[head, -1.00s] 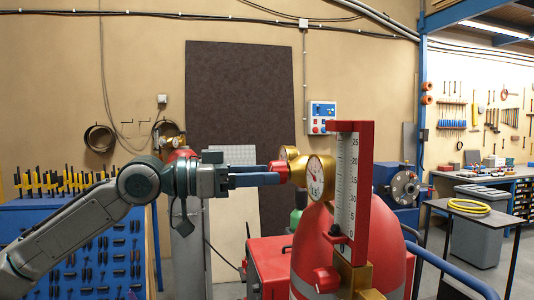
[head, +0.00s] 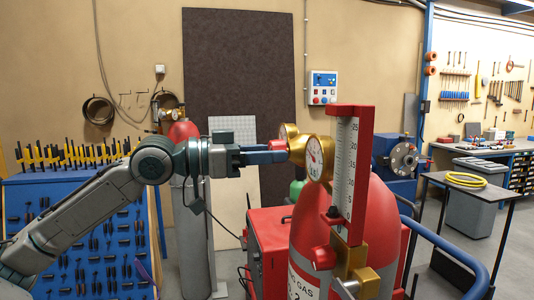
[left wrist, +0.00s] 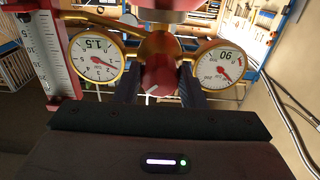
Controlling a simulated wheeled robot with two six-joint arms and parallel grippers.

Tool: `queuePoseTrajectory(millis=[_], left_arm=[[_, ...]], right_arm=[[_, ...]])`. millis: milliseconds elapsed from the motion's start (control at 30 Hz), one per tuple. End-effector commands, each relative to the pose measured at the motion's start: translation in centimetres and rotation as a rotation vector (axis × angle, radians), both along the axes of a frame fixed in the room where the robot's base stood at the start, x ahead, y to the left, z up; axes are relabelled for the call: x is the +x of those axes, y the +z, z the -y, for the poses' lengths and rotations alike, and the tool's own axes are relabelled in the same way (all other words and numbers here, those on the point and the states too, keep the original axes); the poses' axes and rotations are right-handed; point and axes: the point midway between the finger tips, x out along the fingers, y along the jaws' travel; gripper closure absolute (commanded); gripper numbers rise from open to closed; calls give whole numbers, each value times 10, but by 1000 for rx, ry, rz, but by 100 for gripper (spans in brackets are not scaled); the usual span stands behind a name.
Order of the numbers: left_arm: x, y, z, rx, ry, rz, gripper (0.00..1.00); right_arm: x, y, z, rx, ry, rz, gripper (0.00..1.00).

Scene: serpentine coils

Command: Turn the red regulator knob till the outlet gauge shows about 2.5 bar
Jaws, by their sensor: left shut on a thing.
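The red regulator knob (left wrist: 160,74), with a pale mark, sits between the fingertips of my left gripper (left wrist: 161,82) in the left wrist view. In the head view my left gripper (head: 282,150) reaches in from the left and is shut on the knob, which is mostly hidden by the fingers there. A gauge with a low-number dial (left wrist: 97,55) is left of the knob in the wrist view; its lettering is upside down and its figure looks like 1.5. A second gauge (left wrist: 220,66) is on the right. In the head view the nearer gauge (head: 315,158) is too small to read surely.
A flowmeter with a red frame (head: 366,150) stands close right of the gauges. The red gas cylinder (head: 372,215) is below. A blue tool rack (head: 85,240) is at the left and a small table (head: 463,190) at the right.

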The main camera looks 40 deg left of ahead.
Motion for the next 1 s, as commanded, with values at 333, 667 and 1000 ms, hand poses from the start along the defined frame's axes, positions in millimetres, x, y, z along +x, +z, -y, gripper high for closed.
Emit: queuePoseTrajectory(millis=[333, 667, 1000], left_arm=[[0, 0, 0, 74, 0, 66, 86], [0, 1, -1, 244, 0, 213, 86], [1, 1, -1, 370, 1, 319, 86]], right_arm=[[0, -3, 0, 0, 0, 0, 64], [0, -9, 0, 0, 0, 0, 64], [0, -13, 1, -1, 0, 0, 64]])
